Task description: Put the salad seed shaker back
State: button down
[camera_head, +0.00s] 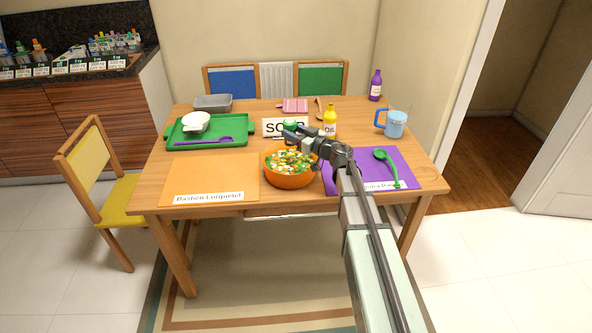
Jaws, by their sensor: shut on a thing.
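My gripper (296,136) is above the far edge of the orange salad bowl (290,180), in the middle of the table. It is shut on a small shaker with a green top (290,125), most likely the salad seed shaker. The fingers hide most of its body, and I cannot tell whether its base touches anything. Just behind it stands a white sign (271,127) whose lettering is partly covered. A yellow bottle marked as oil (330,120) stands to the right of the shaker.
A green tray (238,123) with a white bowl (196,122) and purple spoon lies left. An orange placemat (205,178) is at front left, a purple one (400,165) with a green spoon (387,166) at right. A blue mug (396,124) and purple bottle (375,87) stand far right.

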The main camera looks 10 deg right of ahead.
jog(key=s+d+f+m+t+h, duration=0.2)
jog(key=s+d+m+h, duration=0.15)
jog(key=d, duration=0.85)
jog(key=s+d+f+m+t+h, duration=0.1)
jog(key=s+d+m+t+h, duration=0.2)
jog(key=d, duration=0.9)
jog(key=shift+n+g+h, duration=0.45)
jog(key=shift+n+g, duration=0.1)
jog(key=shift+g, duration=0.05)
jog(key=shift+w+a+f, duration=0.1)
jog(key=shift+f, duration=2.45)
jog(key=shift+w+a+f, duration=0.1)
jog(key=shift+f, duration=2.4)
jog(key=shift+f, duration=0.15)
jog(key=shift+c, duration=2.4)
grip_release()
